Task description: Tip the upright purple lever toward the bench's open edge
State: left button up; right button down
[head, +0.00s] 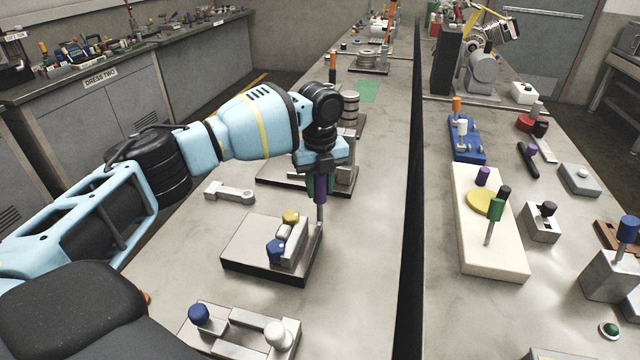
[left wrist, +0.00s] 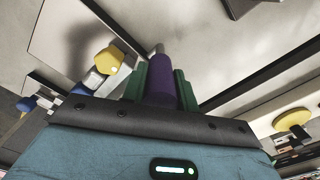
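The purple lever (head: 320,190) stands upright on a thin metal rod at the right side of a grey fixture block. My right gripper is not in view.
A dark gap separates this bench from the right bench, which holds a white fixture (head: 490,245) with a green lever and purple knob. A grey link (head: 230,192) lies left of the block. A fixture with blue and white knobs (head: 240,325) is nearer. Bare bench lies right of the block.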

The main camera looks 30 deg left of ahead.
pick_arm(q)
grip_shut()
